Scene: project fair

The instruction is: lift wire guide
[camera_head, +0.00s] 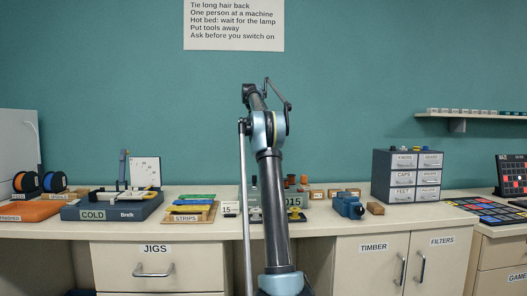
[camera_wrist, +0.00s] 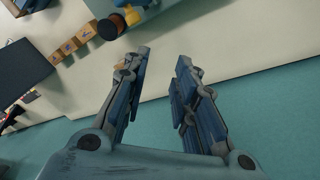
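I cannot tell for sure which piece is the wire guide. Candidates on the bench in the head view are a small yellow piece (camera_head: 294,214) just right of my arm and the pale pieces on the blue printer bed marked COLD (camera_head: 112,211). My gripper (camera_wrist: 158,62) is open in the wrist view, its two fingers apart with nothing between them. Beyond the fingertips lie the pale bench top and its edge against the teal wall. My arm stands upright in the head view and hides part of the middle of the bench.
Left of my arm are a strips tray (camera_head: 188,214) and filament spools (camera_head: 54,181). Right are a blue vice (camera_head: 348,206), a grey drawer cabinet (camera_head: 406,176) and a game board (camera_head: 487,210). Small wooden blocks (camera_wrist: 69,47) show in the wrist view. A wall shelf (camera_head: 470,116) hangs right.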

